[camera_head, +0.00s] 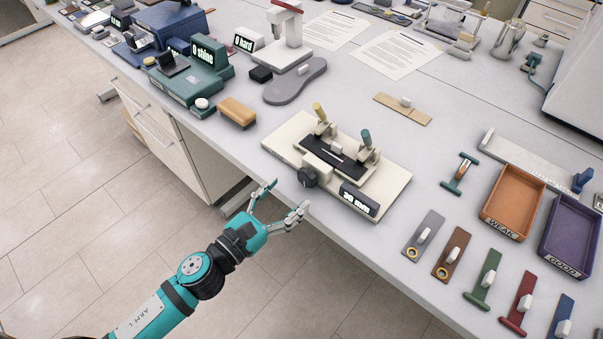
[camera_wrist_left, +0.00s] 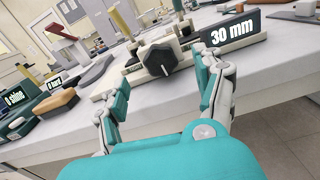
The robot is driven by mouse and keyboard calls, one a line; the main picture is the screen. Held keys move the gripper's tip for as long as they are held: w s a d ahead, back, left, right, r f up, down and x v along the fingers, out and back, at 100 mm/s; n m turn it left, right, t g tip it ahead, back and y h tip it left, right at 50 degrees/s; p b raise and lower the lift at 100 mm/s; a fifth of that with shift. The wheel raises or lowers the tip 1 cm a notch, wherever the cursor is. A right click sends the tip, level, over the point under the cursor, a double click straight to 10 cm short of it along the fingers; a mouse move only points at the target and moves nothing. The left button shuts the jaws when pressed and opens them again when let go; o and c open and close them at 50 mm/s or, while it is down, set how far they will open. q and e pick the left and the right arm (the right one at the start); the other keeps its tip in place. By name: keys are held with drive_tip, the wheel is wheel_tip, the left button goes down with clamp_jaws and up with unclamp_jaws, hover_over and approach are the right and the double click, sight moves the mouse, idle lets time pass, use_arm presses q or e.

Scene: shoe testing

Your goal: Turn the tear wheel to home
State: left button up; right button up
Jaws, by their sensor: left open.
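The tear wheel is a dark knob (camera_head: 307,177) on the front of a cream tear tester (camera_head: 390,195) near the table's front edge. The tester's display (camera_head: 359,199) reads 30 mm, and it has two clamps with yellow and green handles. In the left wrist view the wheel (camera_wrist_left: 159,60) is a dark faceted knob ahead, between the fingers. My left gripper (camera_head: 286,200) is open and empty, just off the table edge, in front of the wheel and apart from it. It also shows in the left wrist view (camera_wrist_left: 158,98). My right gripper is not in view.
An orange WEAK tray (camera_head: 506,232) and a purple GOOD tray (camera_head: 567,268) stand at the right. Several coloured strips lie in front of them. A green shine device (camera_head: 190,82) and a tan block (camera_head: 237,112) stand left of the tester. Floor is open below the edge.

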sight(303, 179)
use_arm(q)
drive_tip(key=p+x, duration=0.1)
drive_tip(key=x, duration=0.4)
drive_tip(key=shift+w+d, duration=0.2)
drive_tip(key=shift+w, duration=0.05)
drive_tip(key=c, duration=1.2)
drive_tip(key=shift+o, duration=0.2)
drive_tip(key=shift+n, duration=0.3)
drive_tip(key=shift+a+n+p, duration=0.1)
drive_tip(key=shift+n+p, duration=0.2)
drive_tip(key=shift+n, duration=2.9)
